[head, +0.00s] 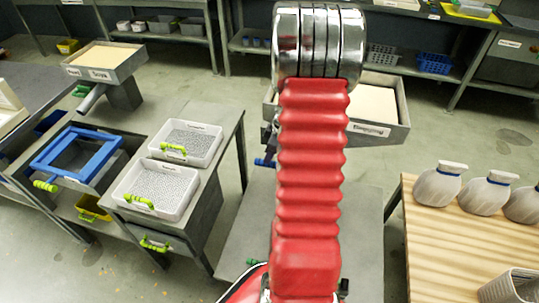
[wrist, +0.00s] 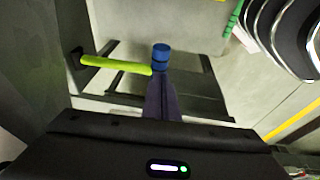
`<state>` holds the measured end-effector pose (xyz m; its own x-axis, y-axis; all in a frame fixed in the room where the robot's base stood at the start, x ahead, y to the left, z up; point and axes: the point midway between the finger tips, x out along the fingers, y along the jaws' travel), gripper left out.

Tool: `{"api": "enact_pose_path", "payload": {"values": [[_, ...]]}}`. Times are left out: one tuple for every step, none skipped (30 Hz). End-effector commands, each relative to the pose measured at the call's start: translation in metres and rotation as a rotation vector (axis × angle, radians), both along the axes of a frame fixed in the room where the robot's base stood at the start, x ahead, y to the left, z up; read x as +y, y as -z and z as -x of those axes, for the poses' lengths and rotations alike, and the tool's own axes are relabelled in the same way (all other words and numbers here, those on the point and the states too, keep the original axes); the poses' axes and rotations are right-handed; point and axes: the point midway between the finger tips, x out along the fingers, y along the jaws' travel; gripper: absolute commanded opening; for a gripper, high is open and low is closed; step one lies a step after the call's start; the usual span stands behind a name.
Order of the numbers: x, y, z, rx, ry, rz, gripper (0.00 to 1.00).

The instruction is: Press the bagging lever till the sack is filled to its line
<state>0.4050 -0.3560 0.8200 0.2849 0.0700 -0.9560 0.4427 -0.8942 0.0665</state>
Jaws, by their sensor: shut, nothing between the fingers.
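My gripper (wrist: 160,66) is shut and empty in the wrist view, its dark fingers close together with a blue end at the tip. A lime-green lever (wrist: 112,65) reaches from a dark post at the left to the fingertips. Fingers and lever overlap in the picture; I cannot tell whether they touch. In the head view my red arm hides the gripper and the lever. Several pale sacks with blue ties, one of them at the near left (head: 438,184), stand on the wooden table (head: 430,240) at the right. No sack being filled, nor its line, can be made out.
A labelled hopper of pale material (head: 378,128) stands behind my arm. Two white bins of grey pellets, one nearer (head: 155,190) and one farther (head: 186,143), and a blue frame (head: 76,152) are at the left. A grey bench top (head: 245,215) lies below my arm.

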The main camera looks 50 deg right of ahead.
Motion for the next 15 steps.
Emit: {"api": "enact_pose_path", "payload": {"values": [[0.000, 0.000, 0.000, 0.000, 0.000, 0.000, 0.00], [0.000, 0.001, 0.000, 0.000, 0.000, 0.000, 0.00], [0.001, 0.003, 0.000, 0.001, 0.001, -0.001, 0.00], [0.001, 0.005, 0.001, 0.001, 0.001, -0.001, 0.00], [0.002, 0.008, 0.001, 0.001, 0.000, -0.002, 0.00], [0.003, 0.013, 0.002, 0.001, 0.000, -0.003, 0.00], [0.004, 0.017, 0.002, 0.002, 0.000, -0.002, 0.00], [0.005, 0.021, 0.003, 0.001, 0.001, -0.003, 0.00], [0.006, 0.028, 0.004, 0.003, 0.001, -0.004, 0.00], [0.007, 0.033, 0.004, 0.003, 0.000, -0.004, 0.00], [0.007, 0.038, 0.004, 0.003, 0.002, -0.004, 0.00], [0.008, 0.045, 0.005, 0.004, 0.000, -0.005, 0.00], [0.008, 0.050, 0.005, 0.004, 0.001, -0.006, 0.00], [0.008, 0.054, 0.005, 0.003, 0.001, -0.004, 0.00], [0.008, 0.060, 0.005, 0.003, 0.001, -0.004, 0.00]]}}
